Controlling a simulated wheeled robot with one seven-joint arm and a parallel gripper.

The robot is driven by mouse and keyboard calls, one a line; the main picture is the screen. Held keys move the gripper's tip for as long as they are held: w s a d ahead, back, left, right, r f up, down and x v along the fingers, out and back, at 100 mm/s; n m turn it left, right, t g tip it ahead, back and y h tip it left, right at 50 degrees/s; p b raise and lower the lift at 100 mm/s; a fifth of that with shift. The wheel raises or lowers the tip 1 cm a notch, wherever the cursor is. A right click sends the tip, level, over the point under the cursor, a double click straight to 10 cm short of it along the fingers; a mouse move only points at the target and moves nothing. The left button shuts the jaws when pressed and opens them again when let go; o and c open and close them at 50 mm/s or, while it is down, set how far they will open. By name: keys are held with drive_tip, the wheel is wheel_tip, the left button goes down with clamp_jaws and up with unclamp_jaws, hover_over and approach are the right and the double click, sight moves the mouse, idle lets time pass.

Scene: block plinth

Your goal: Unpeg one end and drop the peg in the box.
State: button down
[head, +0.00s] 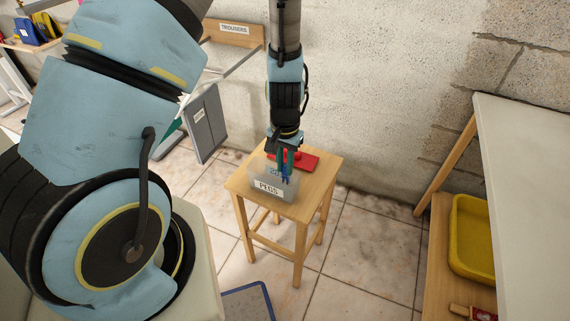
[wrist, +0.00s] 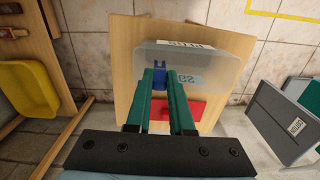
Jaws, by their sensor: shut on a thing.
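A translucent box labelled PEGS (head: 257,184) stands on a small wooden stool (head: 322,172). The box also shows in the wrist view (wrist: 222,66). My gripper (head: 285,178) points down over the box, its green fingers close above or within the opening; I cannot tell which. In the wrist view the gripper (wrist: 160,85) is shut on a blue peg (wrist: 159,76) between its fingertips, which lies over the box's area. The fingers hide part of the peg and the box interior.
A flat red thing (head: 304,162) lies on the stool behind the box. A rail with a TROUSERS sign (head: 234,29) is on the wall, with a grey labelled panel (head: 206,128) below. A yellow tray (head: 471,238) sits right under a white top. Tiled floor is clear right of the stool.

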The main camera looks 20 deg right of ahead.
drive_tip(key=c, duration=0.7)
unclamp_jaws()
drive_tip(key=shift+o, duration=0.2)
drive_tip(key=o, duration=0.4)
drive_tip(key=shift+r+p, duration=2.9)
drive_tip(key=shift+r, duration=0.65)
